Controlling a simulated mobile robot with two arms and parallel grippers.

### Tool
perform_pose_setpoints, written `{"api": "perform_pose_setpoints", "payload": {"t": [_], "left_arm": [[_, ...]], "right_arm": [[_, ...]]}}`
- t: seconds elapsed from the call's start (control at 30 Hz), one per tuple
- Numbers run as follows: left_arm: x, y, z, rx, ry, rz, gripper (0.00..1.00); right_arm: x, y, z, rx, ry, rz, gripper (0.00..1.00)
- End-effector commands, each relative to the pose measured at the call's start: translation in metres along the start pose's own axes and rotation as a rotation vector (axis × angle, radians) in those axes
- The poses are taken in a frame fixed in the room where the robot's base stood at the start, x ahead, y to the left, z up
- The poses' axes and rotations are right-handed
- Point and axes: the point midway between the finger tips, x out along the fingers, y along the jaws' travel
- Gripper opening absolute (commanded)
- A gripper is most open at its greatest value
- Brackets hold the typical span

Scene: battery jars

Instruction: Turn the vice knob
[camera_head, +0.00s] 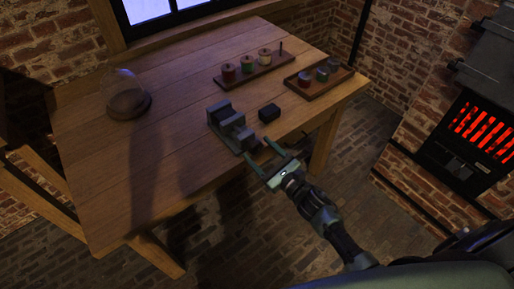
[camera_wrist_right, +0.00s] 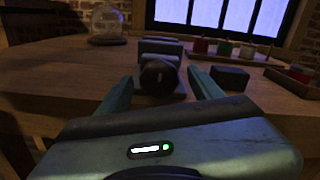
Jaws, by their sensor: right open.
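The grey vice (camera_head: 230,127) stands near the front edge of the wooden table. Its round dark knob (camera_wrist_right: 159,77) faces me in the right wrist view, and the vice body (camera_wrist_right: 160,47) shows behind it. My right gripper (camera_head: 266,155) is open at the table's front edge, just in front of the vice. In the right wrist view its two fingers (camera_wrist_right: 160,92) point forward, one to each side of the knob, with gaps visible. I cannot tell whether the fingertips reach level with the knob. My left gripper is not in view.
A small dark block (camera_head: 269,113) lies right of the vice. Behind are a wooden rack with coloured spools (camera_head: 247,67) and a tray with small jars (camera_head: 304,81). A glass dome (camera_head: 126,96) stands at the left. The table's middle (camera_head: 170,110) is clear. A glowing stove (camera_head: 478,128) stands at the right.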

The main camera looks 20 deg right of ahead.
Motion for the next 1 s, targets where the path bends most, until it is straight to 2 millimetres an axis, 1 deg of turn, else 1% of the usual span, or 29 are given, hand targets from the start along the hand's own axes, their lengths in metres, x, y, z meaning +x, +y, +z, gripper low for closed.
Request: {"api": "perform_pose_setpoints", "payload": {"t": [0.03,0.17,0.43,0.47,0.5,0.57,0.6,0.67,0.87,1.0], "left_arm": [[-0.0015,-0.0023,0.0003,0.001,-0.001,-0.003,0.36],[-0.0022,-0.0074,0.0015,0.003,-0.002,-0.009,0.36],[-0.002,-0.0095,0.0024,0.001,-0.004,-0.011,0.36],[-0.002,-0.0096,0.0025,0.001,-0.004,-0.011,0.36],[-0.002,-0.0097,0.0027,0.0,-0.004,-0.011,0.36],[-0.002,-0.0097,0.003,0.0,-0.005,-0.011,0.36],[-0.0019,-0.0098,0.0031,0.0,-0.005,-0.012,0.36],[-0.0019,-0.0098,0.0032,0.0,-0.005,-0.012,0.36],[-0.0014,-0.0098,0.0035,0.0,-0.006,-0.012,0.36],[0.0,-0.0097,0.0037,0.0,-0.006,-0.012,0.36]], "right_arm": [[0.006,-0.0005,0.0008,0.0,0.0,0.0,0.66],[0.0134,-0.0001,-0.0003,0.0,0.001,0.0,0.66],[0.0148,0.0002,-0.0007,0.001,0.002,0.0,0.66],[0.0148,0.0002,-0.0007,0.001,0.002,0.0,0.57],[0.0147,0.0002,-0.0007,0.001,0.002,0.0,0.46],[0.0146,0.0002,-0.0007,0.002,0.002,0.0,0.29],[0.0146,0.0002,-0.0007,0.001,0.002,0.0,0.18],[0.0146,0.0002,-0.0008,0.002,0.002,0.0,0.03],[0.0144,0.0003,-0.0011,0.012,0.002,0.0,0.03],[0.0143,0.0005,-0.0015,0.051,0.002,0.0,0.03]]}}
